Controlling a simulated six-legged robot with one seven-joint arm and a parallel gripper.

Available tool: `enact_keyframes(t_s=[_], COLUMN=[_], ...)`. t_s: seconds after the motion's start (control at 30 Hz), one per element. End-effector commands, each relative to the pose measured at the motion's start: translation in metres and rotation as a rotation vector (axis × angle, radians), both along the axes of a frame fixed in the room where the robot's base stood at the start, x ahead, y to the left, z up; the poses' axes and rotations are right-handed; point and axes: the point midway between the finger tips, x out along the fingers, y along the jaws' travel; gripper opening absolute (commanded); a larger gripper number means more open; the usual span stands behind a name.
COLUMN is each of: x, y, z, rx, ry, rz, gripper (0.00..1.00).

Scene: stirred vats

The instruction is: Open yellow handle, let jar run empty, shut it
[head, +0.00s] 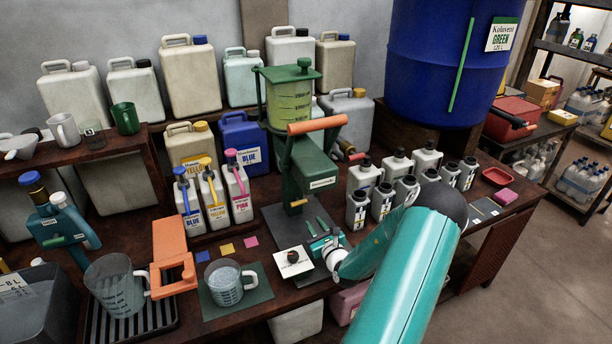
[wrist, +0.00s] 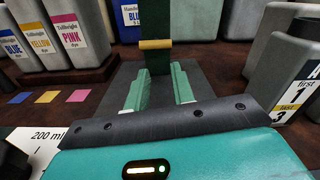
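A green dispenser (head: 308,165) stands mid-bench with a clear graduated jar (head: 290,103) on top, under a green lid. The jar holds yellow-green liquid. In the wrist view, a short yellow handle (wrist: 155,44) lies crosswise on the front of the dark green column (wrist: 155,62). My gripper (head: 318,222) is low in front of the dispenser. In the wrist view my gripper (wrist: 158,84) has its two green fingers apart with nothing between them, pointing at the yellow handle and short of it.
An orange lever (head: 318,124) sticks out from the dispenser top. Tellbright bottles (head: 213,198) stand left of it, grey numbered bottles (head: 383,200) right. A white card (head: 293,261) marked 200 ml lies near my gripper. A measuring jug (head: 226,283) stands on a mat front left.

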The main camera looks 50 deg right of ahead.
Motion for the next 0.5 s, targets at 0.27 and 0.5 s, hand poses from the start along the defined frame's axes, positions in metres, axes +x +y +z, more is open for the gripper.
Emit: enact_keyframes(t_s=[0.27, 0.5], x=[-0.065, -0.107], y=[0.02, 0.039], z=[-0.022, -0.03], rx=[0.071, 0.131], ry=[-0.062, -0.124], rz=[0.0, 0.004], gripper=[0.0, 0.0])
